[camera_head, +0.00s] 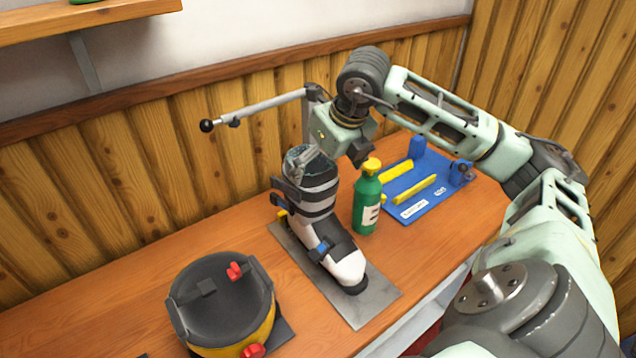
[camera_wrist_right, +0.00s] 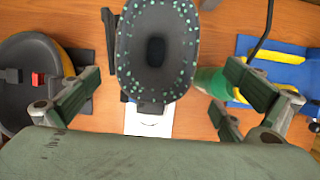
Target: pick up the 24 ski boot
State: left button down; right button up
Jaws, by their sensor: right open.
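The ski boot (camera_head: 318,200), white and grey with dark straps and a blue buckle, stands upright on a grey plate in the head view. No 24 is legible on it. In the right wrist view I look down into its dark, speckled cuff opening (camera_wrist_right: 156,50). My right gripper (camera_head: 336,148) is open and empty, above and close to the boot's top. In the wrist view its fingers (camera_wrist_right: 162,92) are spread wide, one on each side of the cuff; I cannot tell whether they touch it. My left gripper is not in view.
A green bottle (camera_head: 367,198) with a yellow cap stands close to the boot's right. Behind it is a blue tray (camera_head: 421,208) with yellow bars. A round black and yellow device (camera_head: 222,300) sits front left. A lever (camera_head: 262,108) reaches out behind the boot.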

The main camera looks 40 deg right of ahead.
jog(key=x, duration=0.2)
jog(key=p+x, duration=0.1)
jog(key=x, duration=0.1)
jog(key=shift+a, duration=0.3)
jog(key=c, duration=2.2)
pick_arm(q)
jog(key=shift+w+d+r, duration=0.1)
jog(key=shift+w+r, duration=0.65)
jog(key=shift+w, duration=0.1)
pick_arm(e)
jog(key=shift+r, duration=0.1)
